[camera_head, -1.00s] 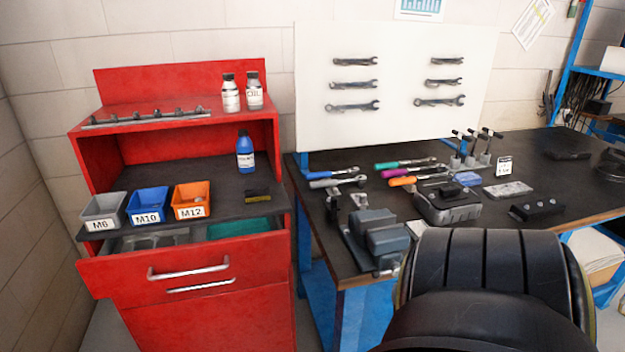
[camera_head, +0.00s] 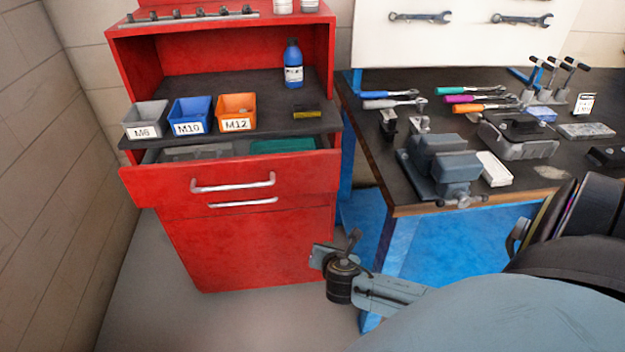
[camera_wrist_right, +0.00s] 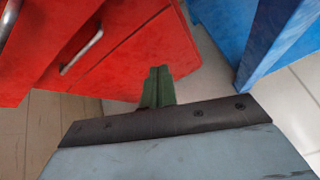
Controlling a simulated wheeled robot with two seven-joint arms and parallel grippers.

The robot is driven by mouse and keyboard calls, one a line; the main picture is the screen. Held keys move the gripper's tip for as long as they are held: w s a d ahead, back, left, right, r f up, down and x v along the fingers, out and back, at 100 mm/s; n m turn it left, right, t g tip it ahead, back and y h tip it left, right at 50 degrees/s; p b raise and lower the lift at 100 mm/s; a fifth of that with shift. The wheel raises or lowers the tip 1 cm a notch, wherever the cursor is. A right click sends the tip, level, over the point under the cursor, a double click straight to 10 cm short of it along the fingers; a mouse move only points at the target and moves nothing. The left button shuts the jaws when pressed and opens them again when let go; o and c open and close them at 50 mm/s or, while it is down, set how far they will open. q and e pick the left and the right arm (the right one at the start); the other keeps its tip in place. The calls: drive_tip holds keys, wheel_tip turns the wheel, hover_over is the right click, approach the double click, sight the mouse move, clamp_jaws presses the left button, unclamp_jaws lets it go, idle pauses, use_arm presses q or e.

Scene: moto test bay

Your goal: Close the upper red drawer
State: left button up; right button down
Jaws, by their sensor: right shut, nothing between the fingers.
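The upper red drawer (camera_head: 300,176) of the red cabinet is pulled out, with its front standing forward of the cabinet and its inside partly showing. Its silver bar handle (camera_head: 233,184) runs across the front. A green item (camera_head: 283,146) lies inside at the right. My right gripper (camera_head: 322,256) is shut and empty, low and to the right of the drawer, near the cabinet's lower right side. In the right wrist view its closed fingers (camera_wrist_right: 158,78) point toward the red cabinet front, apart from the handles. My left gripper is not in view.
Below is another red front with a silver handle (camera_head: 242,203). Grey, blue and orange bins (camera_head: 237,112) and a blue bottle (camera_head: 293,65) stand on the cabinet's dark shelf. A workbench with a vise (camera_head: 438,165) and blue frame stands to the right. Floor in front is clear.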

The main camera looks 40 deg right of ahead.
drive_tip(key=w+r+n+t+h+b, duration=0.1)
drive_tip(key=w+r+n+t+h, duration=0.2)
drive_tip(key=r, duration=0.7)
drive_tip(key=n+y+b, duration=0.1)
drive_tip(key=b, duration=0.2)
approach(311, 179)
drive_tip(key=w+d+f, duration=0.1)
drive_tip(key=w+f, duration=0.1)
drive_tip(key=shift+w+d+r, duration=0.15)
drive_tip(key=shift+w+d, duration=0.8)
drive_tip(key=shift+w, duration=0.15)
drive_tip(key=shift+w+d, duration=0.3)
drive_tip(key=shift+w, duration=0.15)
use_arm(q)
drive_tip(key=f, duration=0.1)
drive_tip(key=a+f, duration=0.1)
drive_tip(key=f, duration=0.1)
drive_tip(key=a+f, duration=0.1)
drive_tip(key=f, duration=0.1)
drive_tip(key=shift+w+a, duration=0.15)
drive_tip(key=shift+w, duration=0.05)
